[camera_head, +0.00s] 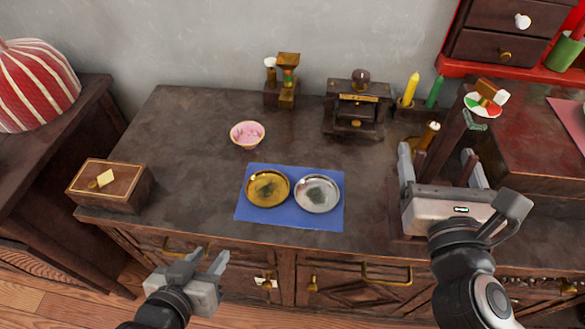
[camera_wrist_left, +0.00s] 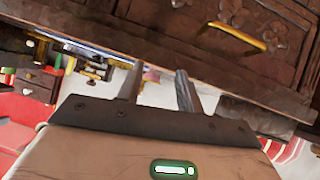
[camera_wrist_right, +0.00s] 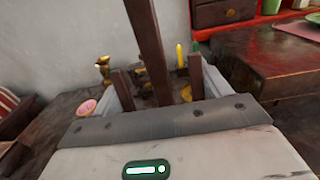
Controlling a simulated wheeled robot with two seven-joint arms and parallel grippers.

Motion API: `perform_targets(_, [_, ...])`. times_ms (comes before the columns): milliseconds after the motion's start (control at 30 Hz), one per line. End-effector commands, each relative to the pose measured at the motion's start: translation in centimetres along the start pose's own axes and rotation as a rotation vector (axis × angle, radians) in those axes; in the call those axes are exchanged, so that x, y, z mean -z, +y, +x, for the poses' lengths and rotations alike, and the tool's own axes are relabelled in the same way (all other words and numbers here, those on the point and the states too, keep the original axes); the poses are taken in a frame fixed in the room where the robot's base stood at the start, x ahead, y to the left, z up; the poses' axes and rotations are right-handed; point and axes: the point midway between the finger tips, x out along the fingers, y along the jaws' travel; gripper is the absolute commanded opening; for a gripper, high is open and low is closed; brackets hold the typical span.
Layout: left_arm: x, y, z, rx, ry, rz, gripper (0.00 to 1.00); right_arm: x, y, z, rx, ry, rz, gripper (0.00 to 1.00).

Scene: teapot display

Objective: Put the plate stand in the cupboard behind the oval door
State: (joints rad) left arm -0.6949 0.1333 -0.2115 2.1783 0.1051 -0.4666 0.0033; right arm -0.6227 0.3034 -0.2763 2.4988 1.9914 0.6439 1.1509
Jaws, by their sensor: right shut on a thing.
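A dark wooden stand with a tall post, which I take for the plate stand (camera_wrist_right: 152,45), is between the fingers of my right gripper (camera_wrist_right: 160,88). The post (camera_head: 447,145) also shows in the head view, at the right end of the dresser, partly hidden by my right gripper (camera_head: 440,168). The right gripper is shut on it. My left gripper (camera_head: 207,268) is open and empty in front of the dresser's front, left of centre. Carved doors with brass handles (camera_head: 385,275) line the front; I cannot tell which is oval.
On the dresser top (camera_head: 190,180) lie a blue mat (camera_head: 290,220) with a gold plate (camera_head: 267,188) and a silver plate (camera_head: 317,193). A pink bowl (camera_head: 248,134), a wooden box (camera_head: 110,187), a small dark cabinet (camera_head: 355,110) and candles (camera_head: 411,88) stand around. The top's left middle is clear.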

Motion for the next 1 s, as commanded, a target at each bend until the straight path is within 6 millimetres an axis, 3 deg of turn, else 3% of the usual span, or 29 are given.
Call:
perform_targets(267, [-0.8,0.0,0.6,-0.006,0.013,-0.003,0.36,0.8,0.0,0.7,0.013,-0.01,0.003,0.49])
perform_targets(500, [-2.8,-0.2,2.0,-0.015,0.059,0.021,0.36,3.1,1.4,4.5,0.008,-0.013,0.001,0.49])
perform_targets(567, [-1.9,0.0,1.4,-0.014,0.057,0.02,0.36,3.0,1.9,6.0,0.011,-0.004,-0.002,0.49])
perform_targets(700, [-2.3,-0.1,1.6,-0.015,0.062,0.023,0.36,5.0,3.0,9.1,0.011,-0.002,-0.002,0.49])
perform_targets(833, [-2.7,-0.1,1.9,-0.017,0.069,0.028,0.36,7.5,3.6,10.8,0.011,-0.002,-0.002,0.49])
perform_targets(1000, [-3.1,0.0,2.2,-0.022,0.064,0.028,0.36,8.9,4.1,12.1,0.01,-0.002,-0.001,0.49])
